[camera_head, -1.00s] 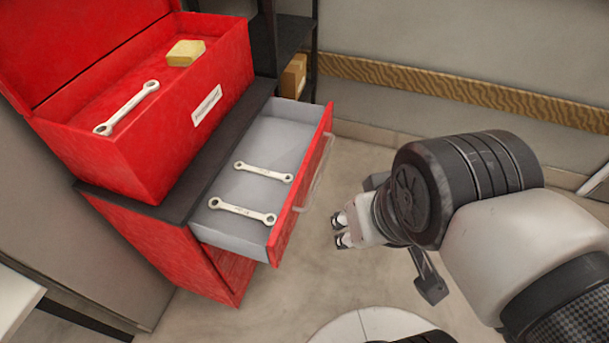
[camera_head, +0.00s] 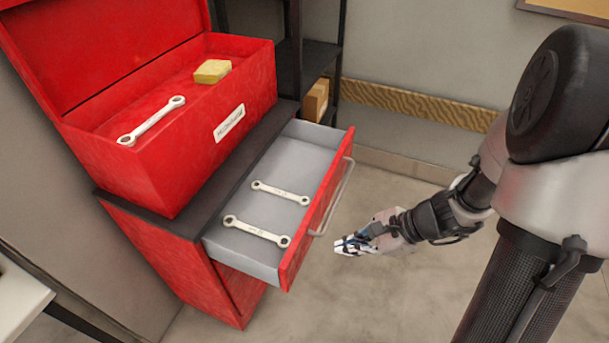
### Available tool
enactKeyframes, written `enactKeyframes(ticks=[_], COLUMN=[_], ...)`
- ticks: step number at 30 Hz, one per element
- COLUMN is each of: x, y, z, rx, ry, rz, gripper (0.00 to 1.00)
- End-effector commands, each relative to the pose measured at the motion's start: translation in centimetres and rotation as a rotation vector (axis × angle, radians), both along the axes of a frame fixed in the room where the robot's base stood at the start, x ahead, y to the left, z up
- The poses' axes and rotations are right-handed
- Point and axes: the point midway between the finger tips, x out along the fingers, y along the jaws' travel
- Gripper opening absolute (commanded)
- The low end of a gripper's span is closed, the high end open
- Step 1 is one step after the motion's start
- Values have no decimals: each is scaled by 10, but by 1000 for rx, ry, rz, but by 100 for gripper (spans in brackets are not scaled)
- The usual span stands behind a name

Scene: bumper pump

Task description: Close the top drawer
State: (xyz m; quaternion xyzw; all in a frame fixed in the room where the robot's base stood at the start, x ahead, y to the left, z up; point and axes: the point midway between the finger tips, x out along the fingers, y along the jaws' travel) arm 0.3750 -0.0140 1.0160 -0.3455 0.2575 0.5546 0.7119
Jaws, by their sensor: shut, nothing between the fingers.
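The top drawer (camera_head: 318,205) of the red cabinet (camera_head: 168,252) stands pulled out toward the right. Its front is red with a pale bar handle (camera_head: 334,198), and its inside is grey. Two wrenches lie in it, a nearer one (camera_head: 256,231) and a farther one (camera_head: 281,192). My gripper (camera_head: 338,246) is shut and empty. In the picture it is just right of and below the handle, pointing left toward the drawer front, with a small gap between them. Its exact height and depth against the drawer are hard to tell.
An open red toolbox (camera_head: 165,165) sits on the cabinet's dark top, holding a wrench (camera_head: 152,120) and a yellow sponge-like block (camera_head: 212,71). A dark shelf with a cardboard box (camera_head: 315,100) stands behind. The floor (camera_head: 390,300) right of the drawer is clear.

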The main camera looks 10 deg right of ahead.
Motion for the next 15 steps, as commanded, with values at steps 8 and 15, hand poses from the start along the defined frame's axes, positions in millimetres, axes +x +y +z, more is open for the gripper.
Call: enactKeyframes(ticks=[8,15], x=[9,15], y=[-31,-23], z=[-66,-84], rx=[142,154], ry=[158,171], rz=[-338,-363], gripper=[0,0])
